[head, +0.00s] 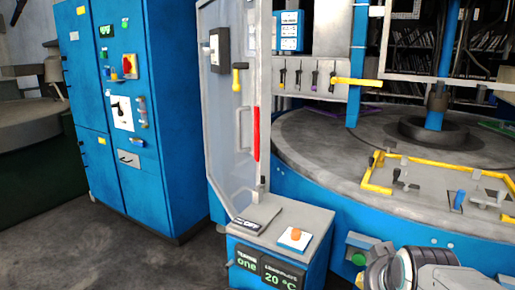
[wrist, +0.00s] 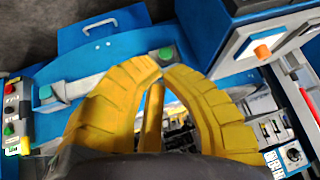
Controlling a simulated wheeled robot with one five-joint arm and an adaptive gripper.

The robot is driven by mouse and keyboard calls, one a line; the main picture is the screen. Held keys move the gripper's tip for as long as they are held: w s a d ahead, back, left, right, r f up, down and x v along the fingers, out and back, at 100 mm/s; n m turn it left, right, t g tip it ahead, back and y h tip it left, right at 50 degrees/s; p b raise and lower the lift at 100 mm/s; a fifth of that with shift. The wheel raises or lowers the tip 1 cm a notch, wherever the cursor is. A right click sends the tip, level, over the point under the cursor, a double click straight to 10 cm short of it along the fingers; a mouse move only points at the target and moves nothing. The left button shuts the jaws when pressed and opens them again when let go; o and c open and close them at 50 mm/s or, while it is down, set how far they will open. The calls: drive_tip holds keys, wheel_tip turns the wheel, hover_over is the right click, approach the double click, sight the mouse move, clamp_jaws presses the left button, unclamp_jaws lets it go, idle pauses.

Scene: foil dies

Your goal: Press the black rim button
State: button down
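I cannot pick out a black button on the machine's rim in either view. On the blue rim, a green button (head: 358,258) shows in the head view, close to the left of my arm's end. My gripper (wrist: 161,69) has yellow ribbed fingers whose tips meet, with nothing visible held at the tips. In the head view the fingers cannot be made out. A yellow bar (wrist: 152,112) shows between the arched fingers.
A grey-topped console (head: 268,217) with an orange button (head: 296,234) stands left of my arm. A tall glazed guard (head: 225,110) rises behind it. A yellow frame (head: 400,158) lies on the round machine table (head: 320,140). Open floor (head: 120,245) lies at the left, before the blue cabinet (head: 160,180).

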drive_tip(key=s+a+r+n+g+y+p, duration=0.1)
drive_tip(key=s+a+r+n+g+p, duration=0.1)
drive_tip(key=s, duration=0.5)
drive_tip(key=s+a+r+n+g+y+p, duration=0.1)
drive_tip(key=s+a+r+n+p, duration=0.1)
drive_tip(key=s+a, duration=0.4)
drive_tip(key=n+p, duration=0.1)
drive_tip(key=p, duration=0.1)
drive_tip(key=shift+s+a+n+g+p, duration=0.35)
drive_tip(key=shift+a+n+g, duration=0.05)
drive_tip(key=shift+d+f, duration=0.1)
